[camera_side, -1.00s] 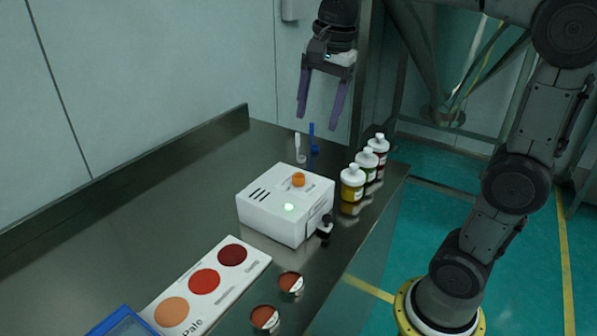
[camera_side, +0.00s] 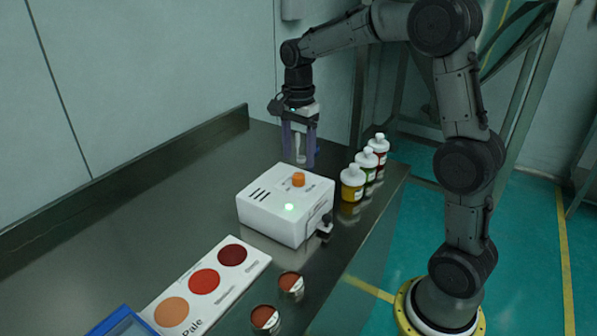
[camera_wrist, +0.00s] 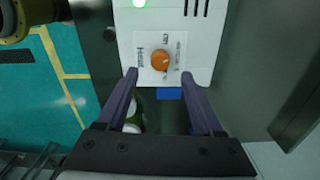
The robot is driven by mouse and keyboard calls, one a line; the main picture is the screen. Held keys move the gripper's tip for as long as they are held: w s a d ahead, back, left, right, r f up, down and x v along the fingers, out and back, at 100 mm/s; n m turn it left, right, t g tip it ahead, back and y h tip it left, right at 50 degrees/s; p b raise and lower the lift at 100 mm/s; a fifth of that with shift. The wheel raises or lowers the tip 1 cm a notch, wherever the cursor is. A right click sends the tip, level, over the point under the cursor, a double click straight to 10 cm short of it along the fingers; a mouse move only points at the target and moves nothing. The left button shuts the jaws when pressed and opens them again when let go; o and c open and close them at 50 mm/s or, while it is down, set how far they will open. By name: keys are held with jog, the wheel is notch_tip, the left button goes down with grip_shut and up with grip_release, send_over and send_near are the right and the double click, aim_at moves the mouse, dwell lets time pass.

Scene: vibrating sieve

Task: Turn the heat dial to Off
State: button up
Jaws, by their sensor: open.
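The heat dial is an orange knob (camera_side: 298,179) on top of a white box (camera_side: 262,213). A green light (camera_side: 289,207) glows on the box. My gripper (camera_side: 301,162) is above and just behind the dial in the side view, pointing down, with its purple fingers apart and empty. In the wrist view the open fingers (camera_wrist: 160,75) lie to either side of the dial in the picture, and it shows clear between them. They do not appear to touch it.
Several capped bottles (camera_side: 367,165) stand right of the box. A color card (camera_side: 203,282) and two small open cups (camera_side: 278,300) lie in front, with a blue tray (camera_side: 122,322) at the lower left. A black fitting (camera_side: 325,227) sticks out from the box.

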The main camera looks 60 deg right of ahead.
aim_at(299, 175)
notch_tip(299, 175, down, 6)
jog(key=shift+r, duration=0.15)
dwell(0.3)
grip_shut()
